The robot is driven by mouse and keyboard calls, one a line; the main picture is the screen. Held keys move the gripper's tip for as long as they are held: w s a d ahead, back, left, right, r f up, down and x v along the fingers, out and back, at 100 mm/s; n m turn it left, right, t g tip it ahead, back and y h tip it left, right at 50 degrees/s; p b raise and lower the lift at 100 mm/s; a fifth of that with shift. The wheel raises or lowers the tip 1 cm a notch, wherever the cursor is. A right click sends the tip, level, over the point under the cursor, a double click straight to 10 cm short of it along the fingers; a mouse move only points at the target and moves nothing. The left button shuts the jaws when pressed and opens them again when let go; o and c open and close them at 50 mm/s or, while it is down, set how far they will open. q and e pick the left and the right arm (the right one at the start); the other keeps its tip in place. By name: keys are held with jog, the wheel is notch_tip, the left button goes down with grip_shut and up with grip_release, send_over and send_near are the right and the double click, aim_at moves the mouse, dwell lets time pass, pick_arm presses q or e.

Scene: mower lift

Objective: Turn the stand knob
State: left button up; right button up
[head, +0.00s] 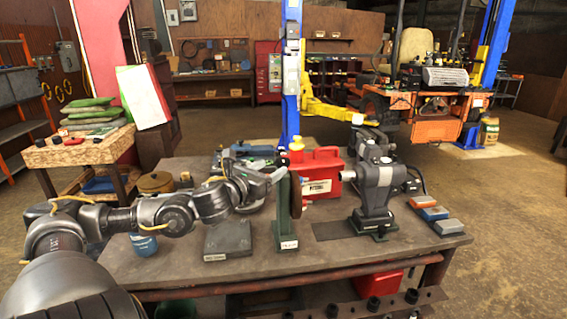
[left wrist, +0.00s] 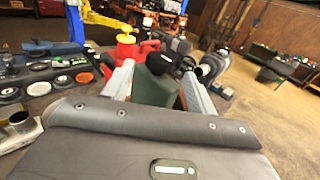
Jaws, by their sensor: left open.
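My left gripper (head: 277,176) is at the top of the stand. In the left wrist view its fingers (left wrist: 157,78) are open, one on each side of the green stand (left wrist: 150,88). A black knob (left wrist: 161,63) shows just beyond the stand's top, between the fingers. I cannot tell whether the fingers touch the stand or the knob. In the head view the knob is hidden by the gripper. My right gripper is not in view.
A red fuel can (head: 322,172) stands close behind the stand. A grey bench machine (head: 377,185) is to its right, with several coloured blocks (head: 434,214) at the bench's right edge. A flat dark plate (head: 228,240) lies left of the stand, near a blue can (head: 143,243).

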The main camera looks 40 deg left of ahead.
aim_at(280, 161)
pick_arm(q)
jog(key=shift+w+r, duration=0.2)
jog(key=shift+w, duration=0.25)
jog(key=w, duration=0.1)
jog(key=w+p, duration=0.1)
jog(key=w, duration=0.1)
jog(key=w+p, duration=0.1)
jog(key=shift+w+a+r, duration=0.1)
jog(key=shift+w+a, duration=0.1)
jog(key=shift+a, duration=0.15)
jog(key=shift+w+f+p, duration=0.2)
jog(key=shift+w+p, duration=0.2)
jog(key=shift+w, duration=0.25)
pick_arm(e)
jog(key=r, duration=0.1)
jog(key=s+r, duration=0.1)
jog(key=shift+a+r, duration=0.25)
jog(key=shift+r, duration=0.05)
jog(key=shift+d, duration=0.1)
